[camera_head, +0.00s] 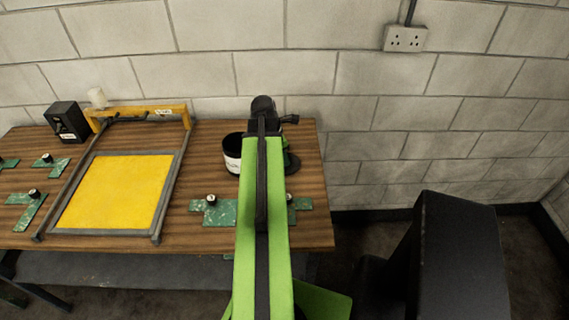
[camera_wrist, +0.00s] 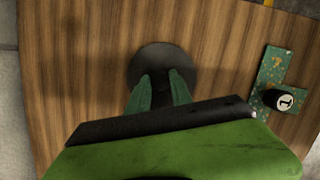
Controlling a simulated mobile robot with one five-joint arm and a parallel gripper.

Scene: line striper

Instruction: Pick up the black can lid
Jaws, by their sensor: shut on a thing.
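The black can lid (camera_wrist: 163,54) is a dark round disc under my fingertips in the wrist view. In the head view only its right part (camera_head: 293,166) shows beside my arm, near the table's right end. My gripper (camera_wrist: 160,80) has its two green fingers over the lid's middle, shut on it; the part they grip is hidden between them. In the head view my gripper (camera_head: 288,158) is mostly hidden by my arm. The lid looks flat and at or near the tabletop; I cannot tell if it is clear of it. A black can with a white label (camera_head: 232,162) stands left of my arm.
The wooden table (camera_head: 215,235) holds a yellow screen in a grey frame (camera_head: 116,190) at left and a black box (camera_head: 67,121) behind it. Green plates with black knobs lie about; one (camera_wrist: 270,70) is right of the lid. A block wall (camera_head: 300,70) stands behind.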

